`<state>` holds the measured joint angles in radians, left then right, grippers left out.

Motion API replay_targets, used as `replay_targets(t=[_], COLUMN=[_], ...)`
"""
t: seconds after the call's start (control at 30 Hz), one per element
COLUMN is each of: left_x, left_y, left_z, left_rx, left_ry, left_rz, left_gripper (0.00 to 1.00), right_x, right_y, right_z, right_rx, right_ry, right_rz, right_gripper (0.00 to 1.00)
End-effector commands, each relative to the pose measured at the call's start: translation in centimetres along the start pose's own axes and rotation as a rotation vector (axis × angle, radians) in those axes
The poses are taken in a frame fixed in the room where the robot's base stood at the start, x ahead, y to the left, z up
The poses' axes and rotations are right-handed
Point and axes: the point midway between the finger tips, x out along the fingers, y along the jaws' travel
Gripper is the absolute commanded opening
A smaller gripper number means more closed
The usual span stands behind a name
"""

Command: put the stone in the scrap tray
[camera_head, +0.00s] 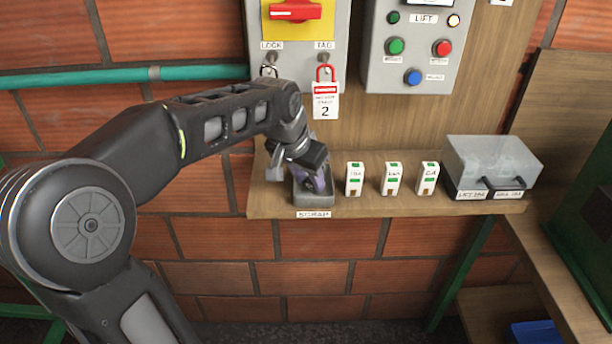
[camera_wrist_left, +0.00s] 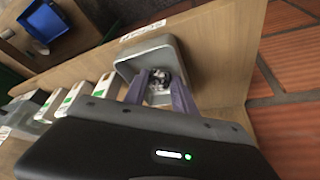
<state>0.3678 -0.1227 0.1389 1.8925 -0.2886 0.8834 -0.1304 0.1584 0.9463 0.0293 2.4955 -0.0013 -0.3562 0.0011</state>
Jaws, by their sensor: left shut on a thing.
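The scrap tray (camera_head: 314,197) is a small grey tray on the left part of the wooden shelf, above the label "SCRAP". My left gripper (camera_head: 318,183) points down into it. In the left wrist view, the fingers (camera_wrist_left: 162,84) reach inside the walls of the tray (camera_wrist_left: 189,68). They are shut on a small grey stone (camera_wrist_left: 157,84), which is within the tray's outline. I cannot tell whether the stone touches the tray floor. In the head view the gripper hides the stone. My right gripper is in neither view.
Several white labelled blocks (camera_head: 392,179) stand right of the tray, then a clear-lidded box (camera_head: 491,163). Above are a lockout box with a red handle (camera_head: 295,11), a hanging red tag (camera_head: 325,100) and a lift button panel (camera_head: 413,60). A blue bin (camera_head: 535,332) is low at right.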

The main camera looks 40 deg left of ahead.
Motion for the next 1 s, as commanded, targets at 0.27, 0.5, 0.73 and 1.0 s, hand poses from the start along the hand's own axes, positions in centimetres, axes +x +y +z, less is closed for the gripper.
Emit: replay_targets(t=[0.27,0.5,0.73,1.0], left_x=[0.4,0.3,-0.3,-4.2], left_y=[0.0,0.0,0.0,0.0], left_z=[0.2,0.2,-0.1,-0.1], left_rx=[0.0,0.0,0.0,-0.001], left_ry=[0.0,0.0,0.0,0.004], left_rz=[0.0,0.0,0.0,-0.002], left_gripper=[0.35,0.41,0.41,0.41], right_x=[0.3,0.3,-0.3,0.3], right_y=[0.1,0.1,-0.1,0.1], right_z=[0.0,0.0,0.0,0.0], right_rx=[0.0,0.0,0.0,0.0], right_ry=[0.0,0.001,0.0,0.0], right_rz=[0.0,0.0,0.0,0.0], right_gripper=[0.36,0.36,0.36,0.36])
